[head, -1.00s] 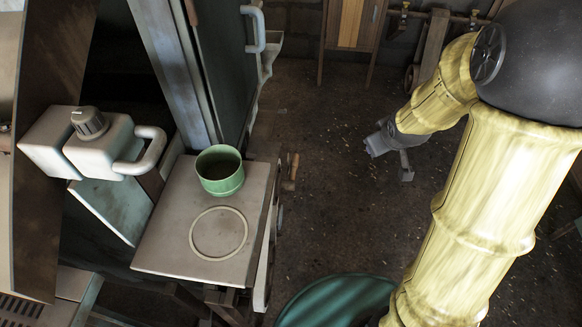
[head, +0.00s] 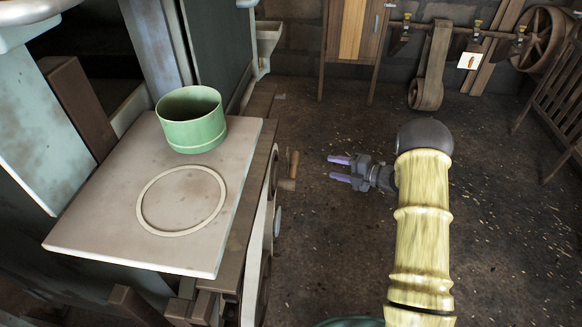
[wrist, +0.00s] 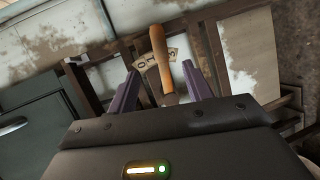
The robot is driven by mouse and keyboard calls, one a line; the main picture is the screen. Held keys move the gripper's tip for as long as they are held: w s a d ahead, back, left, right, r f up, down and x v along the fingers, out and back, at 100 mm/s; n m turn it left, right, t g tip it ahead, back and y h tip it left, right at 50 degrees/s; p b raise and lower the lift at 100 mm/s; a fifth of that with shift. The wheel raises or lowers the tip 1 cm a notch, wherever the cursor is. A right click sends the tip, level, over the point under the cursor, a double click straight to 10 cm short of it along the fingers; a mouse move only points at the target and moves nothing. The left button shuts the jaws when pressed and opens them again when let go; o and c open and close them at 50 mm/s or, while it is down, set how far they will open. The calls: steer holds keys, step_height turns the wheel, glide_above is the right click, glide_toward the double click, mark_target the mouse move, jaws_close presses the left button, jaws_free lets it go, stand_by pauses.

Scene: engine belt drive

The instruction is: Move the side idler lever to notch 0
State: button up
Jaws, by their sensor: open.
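The side idler lever has an orange wooden handle (head: 293,164) that stands out from the side of the bench in the head view. In the wrist view the handle (wrist: 160,58) is upright, slightly tilted, between my fingers in the picture. A pale notch plate (wrist: 146,60) lies behind it, with 0 and 1 legible left of the handle and what looks like a 3 at its right; the handle hides part of the plate. My gripper (head: 340,169) is open, with purple fingers pointing left at the handle, a gap short of it. It also shows in the wrist view (wrist: 158,88).
A green pot (head: 191,120) and a pale ring (head: 181,201) are on the bench top (head: 110,210). Brown rails (wrist: 215,60) frame the lever in the wrist view. The floor (head: 340,240) around my arm is clear. A shaft with pulleys (head: 440,30) runs along the back wall.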

steer(key=shift+r, duration=0.1)
steer(key=b+x, duration=0.1)
steer(key=x, duration=1.6)
steer(key=shift+w+a+b, duration=0.15)
steer(key=shift+a+b, duration=0.05)
steer(key=shift+b, duration=0.2)
steer(key=shift+c, duration=0.4)
jaws_close()
